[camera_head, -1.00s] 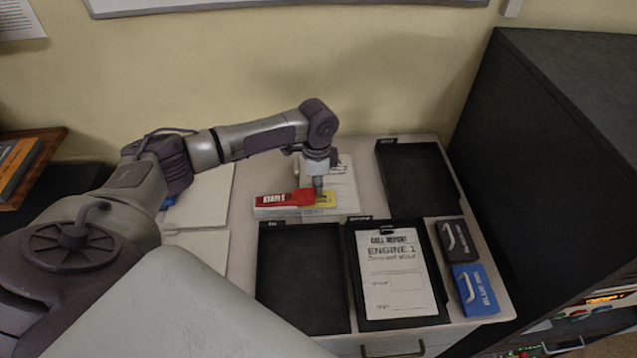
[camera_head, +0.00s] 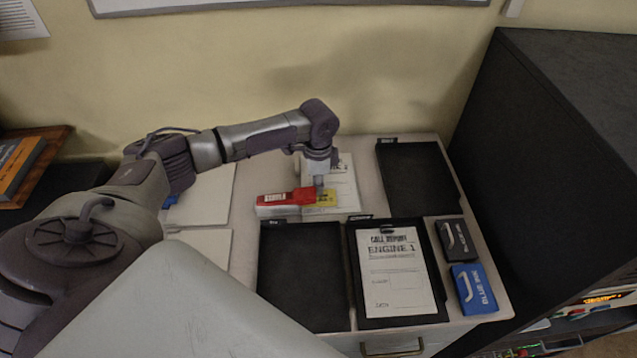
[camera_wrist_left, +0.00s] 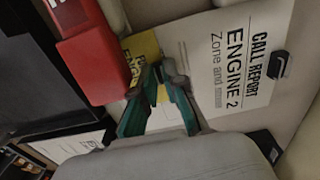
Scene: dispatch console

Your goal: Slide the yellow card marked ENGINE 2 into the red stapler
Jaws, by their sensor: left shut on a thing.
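The yellow card (camera_head: 328,198) lies at the right end of the red stapler (camera_head: 284,198) in the head view. In the left wrist view the yellow card (camera_wrist_left: 143,48) shows part of its ENGINE lettering, and its edge meets the side of the red stapler (camera_wrist_left: 92,62). I cannot tell whether any of the card is inside the stapler. My left gripper (camera_head: 319,187) points down over the card and is shut on it. Its teal fingers (camera_wrist_left: 160,84) cover part of the card in the wrist view. My right gripper is not in view.
A call report marked ENGINE 2 (camera_wrist_left: 236,60) lies beneath, beside the card. A black tray (camera_head: 300,312) is empty in front; another holds an ENGINE 1 report (camera_head: 397,275). Black (camera_head: 455,240) and blue (camera_head: 473,289) ink boxes sit at right. A tall dark cabinet (camera_head: 560,150) bounds the right.

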